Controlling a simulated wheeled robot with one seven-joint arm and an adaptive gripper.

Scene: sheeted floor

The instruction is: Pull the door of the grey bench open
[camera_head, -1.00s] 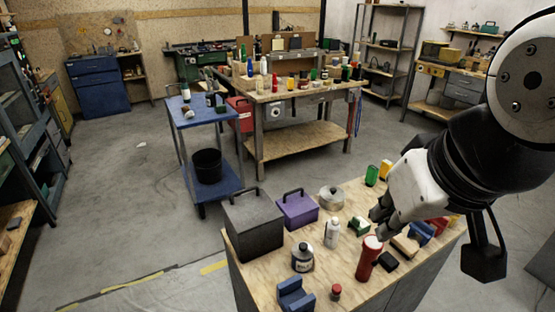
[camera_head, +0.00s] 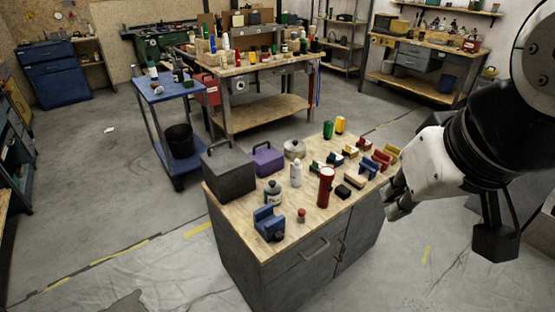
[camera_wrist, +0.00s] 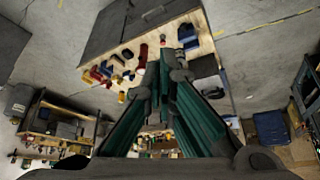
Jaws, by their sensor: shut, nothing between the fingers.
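The grey bench (camera_head: 238,259) with a wooden top stands in the lower middle of the head view. Its front shows a horizontal bar handle (camera_head: 313,250) and a more upright handle (camera_head: 342,250) by a vertical seam. The front looks closed. My gripper (camera_head: 394,202) is shut and empty, out beyond the bench's right side and apart from both handles. In the wrist view, the teal-lined fingers of my gripper (camera_wrist: 165,62) come together in front of the bench top, with the bench's grey front (camera_wrist: 112,28) at the top of the picture.
The bench top carries a grey box (camera_head: 229,172), a purple box (camera_head: 266,160), a red cylinder (camera_head: 325,188), a blue block (camera_head: 268,223) and several small items. A blue cart (camera_head: 168,90) and another workbench (camera_head: 262,106) stand behind. The floor before the bench looks clear.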

